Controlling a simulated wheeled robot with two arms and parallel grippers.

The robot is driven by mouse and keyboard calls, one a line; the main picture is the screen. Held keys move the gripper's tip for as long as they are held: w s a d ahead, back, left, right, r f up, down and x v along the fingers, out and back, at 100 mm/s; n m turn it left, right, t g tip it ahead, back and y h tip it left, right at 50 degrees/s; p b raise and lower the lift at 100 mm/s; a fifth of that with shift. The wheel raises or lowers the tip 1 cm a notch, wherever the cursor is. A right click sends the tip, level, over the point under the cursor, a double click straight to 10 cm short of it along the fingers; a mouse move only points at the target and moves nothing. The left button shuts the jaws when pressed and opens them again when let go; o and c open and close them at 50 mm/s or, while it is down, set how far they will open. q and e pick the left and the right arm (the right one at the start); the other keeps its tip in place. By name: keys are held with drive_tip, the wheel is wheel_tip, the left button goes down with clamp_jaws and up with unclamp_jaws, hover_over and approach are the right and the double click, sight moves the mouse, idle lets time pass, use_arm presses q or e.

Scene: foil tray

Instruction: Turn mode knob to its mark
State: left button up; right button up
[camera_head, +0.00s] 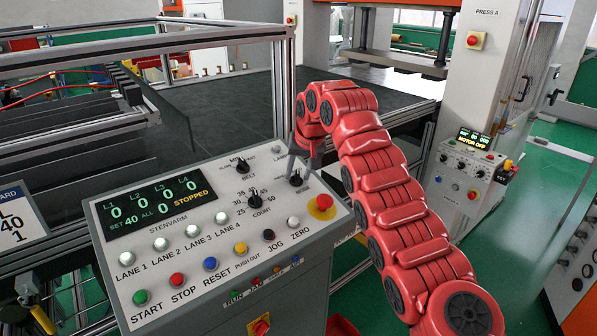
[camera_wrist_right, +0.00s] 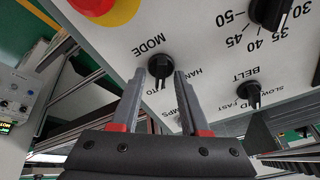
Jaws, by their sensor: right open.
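The black mode knob (camera_wrist_right: 155,62) is on the sloping grey control panel (camera_wrist_right: 110,50), below the upside-down MODE label in the right wrist view. In the head view the mode knob (camera_head: 296,181) shows near the panel's upper right corner, under my right gripper (camera_head: 293,165). My right gripper also shows in the wrist view (camera_wrist_right: 171,74), open, its two grey fingers pointing at the panel by the knob. My left gripper is out of view.
A red stop button on yellow (camera_head: 321,204) is close to the mode knob. The count knob (camera_head: 254,199) and belt knob (camera_head: 242,166) sit to its left. Several push buttons line the lower panel beside the display (camera_head: 158,199). A metal frame (camera_head: 283,100) rises behind.

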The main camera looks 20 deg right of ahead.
drive_tip(key=shift+s+r, duration=0.1)
drive_tip(key=shift+c, duration=1.6)
clamp_jaws()
